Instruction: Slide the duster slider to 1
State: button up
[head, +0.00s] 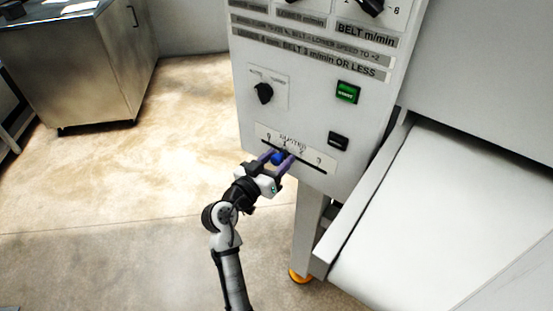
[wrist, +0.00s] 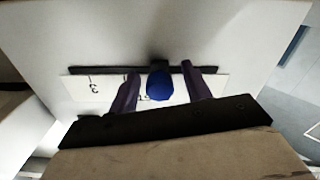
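The duster slider has a blue knob (head: 277,157) on a slot along the lower edge of the white control panel (head: 300,117). Its scale reads 0 to 3 from left to right in the head view. The knob appears near the 1 mark; its exact setting cannot be told. My gripper (head: 276,157) is at the slot with a finger on each side of the knob. In the wrist view, the blue knob (wrist: 160,85) sits between the two fingers (wrist: 161,83), with a small gap visible on each side. The 3 shows at left there; other digits are hidden.
Above the slider are a black rotary switch (head: 264,93), a lit green button (head: 347,92) and a black switch (head: 338,141). A white conveyor belt (head: 450,200) lies to the right. A steel cabinet (head: 90,65) stands at back left. The floor at left is clear.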

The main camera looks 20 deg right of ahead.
jog(key=b+v, duration=0.4)
jog(key=v, duration=1)
jog(key=shift+r, duration=0.1)
